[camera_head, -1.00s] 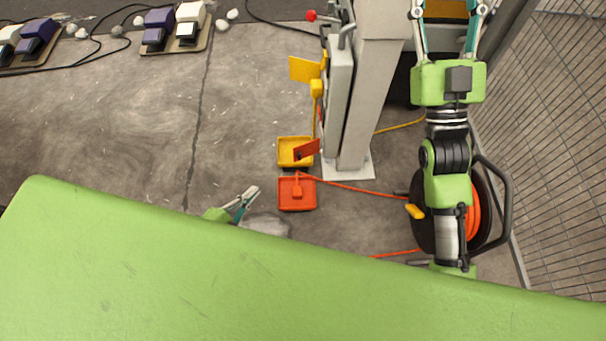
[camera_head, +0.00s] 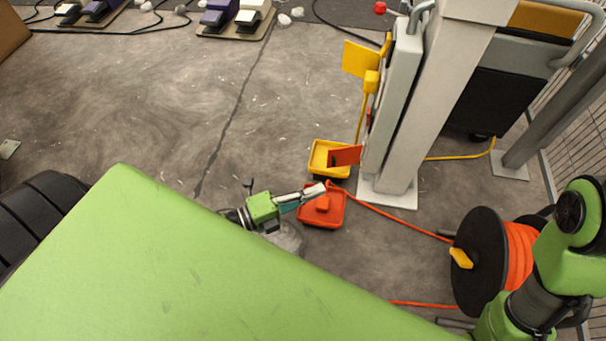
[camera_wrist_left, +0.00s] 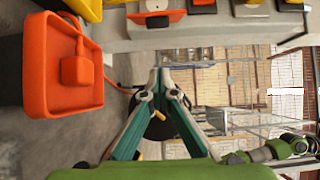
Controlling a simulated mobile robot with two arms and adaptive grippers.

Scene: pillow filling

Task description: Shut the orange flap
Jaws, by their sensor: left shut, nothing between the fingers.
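An orange flap (camera_head: 346,155) sticks out at an angle by the foot of the pale grey post (camera_head: 398,145), over the right side of a yellow tray (camera_head: 322,158). An orange-red piece (camera_wrist_left: 157,18) shows on the grey housing in the left wrist view; I cannot tell if it is the same flap. My left gripper (camera_head: 318,192) is shut and empty, over the orange-red foot pedal box (camera_head: 328,216), below and left of the flap in the head view. In the left wrist view its fingertips (camera_wrist_left: 160,71) meet, right of the pedal box (camera_wrist_left: 55,92). My right gripper is out of view.
A yellow paddle (camera_head: 360,59) juts left from the post. A cable reel (camera_head: 480,262) stands at the right, and an orange cable (camera_head: 397,219) crosses the floor. My green body covers the lower left. The floor left of the post is mostly clear.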

